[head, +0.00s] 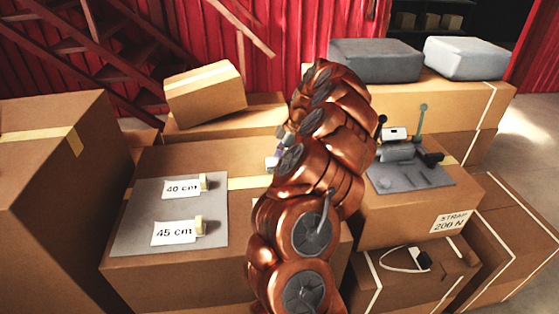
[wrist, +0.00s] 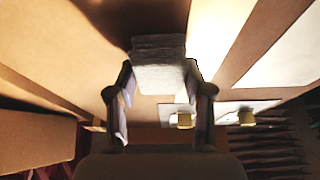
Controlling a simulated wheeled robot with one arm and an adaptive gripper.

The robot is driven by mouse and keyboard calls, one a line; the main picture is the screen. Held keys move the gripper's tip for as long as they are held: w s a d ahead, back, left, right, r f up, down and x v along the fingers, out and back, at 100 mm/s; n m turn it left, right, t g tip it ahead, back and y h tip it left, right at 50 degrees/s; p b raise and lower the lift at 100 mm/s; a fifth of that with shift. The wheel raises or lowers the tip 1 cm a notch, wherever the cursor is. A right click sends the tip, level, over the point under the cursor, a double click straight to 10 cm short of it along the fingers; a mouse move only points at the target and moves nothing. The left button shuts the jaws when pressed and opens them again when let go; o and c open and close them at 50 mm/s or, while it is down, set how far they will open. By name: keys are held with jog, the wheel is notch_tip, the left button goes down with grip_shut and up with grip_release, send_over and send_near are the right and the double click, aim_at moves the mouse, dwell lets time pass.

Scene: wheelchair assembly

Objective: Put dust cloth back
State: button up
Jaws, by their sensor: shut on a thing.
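In the wrist view my gripper (wrist: 160,88) has its two fingers on either side of a grey, folded, layered block (wrist: 159,72), which looks like the dust cloth. It is shut on this block and holds it between the fingertips. In the head view my copper arm covers most of the gripper; only small grey and pale parts (head: 280,148) show at its left edge. The held cloth cannot be made out clearly there.
A grey mat (head: 130,235) with cards "40 cm" (head: 181,188) and "45 cm" (head: 174,233) lies on a box at left. Two grey cushion-like blocks (head: 375,61) (head: 466,58) rest on the back-right box. A dark mat (head: 425,178) with tools lies right of my arm. Cartons crowd around.

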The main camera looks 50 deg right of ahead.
jog(key=shift+f+b, duration=0.25)
jog(key=shift+b, duration=0.05)
jog(key=o, duration=1.4)
jog(key=shift+r+p, duration=0.25)
jog(key=shift+p, duration=0.5)
